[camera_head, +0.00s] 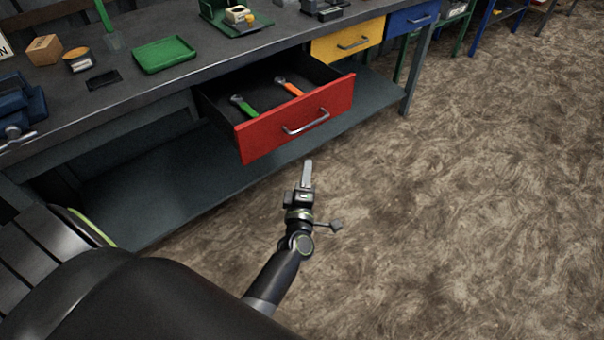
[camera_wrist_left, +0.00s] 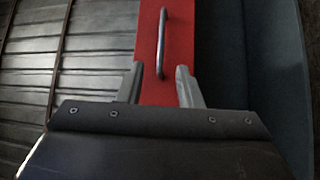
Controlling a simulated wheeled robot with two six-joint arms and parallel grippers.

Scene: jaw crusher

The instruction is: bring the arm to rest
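My left gripper (camera_head: 307,172) is in front of the open red drawer (camera_head: 262,138), below its handle (camera_head: 306,123) in the head view. Its two fingers show apart in the left wrist view (camera_wrist_left: 160,68), with nothing between them. The red drawer front (camera_wrist_left: 182,30) and its handle (camera_wrist_left: 163,42) lie beyond the fingertips there, apart from them as far as I can tell. A green-handled wrench (camera_head: 244,106) and an orange-handled wrench (camera_head: 289,87) lie in the drawer. My right gripper is not in view.
The workbench (camera_head: 215,75) carries a green tray (camera_head: 164,54), a wooden box (camera_head: 45,50), a blue vise (camera_head: 18,105) and other items. Yellow (camera_head: 347,42) and blue (camera_head: 412,18) drawers are shut. A lower shelf (camera_head: 170,180) runs beneath. Open floor (camera_head: 450,200) lies to the right.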

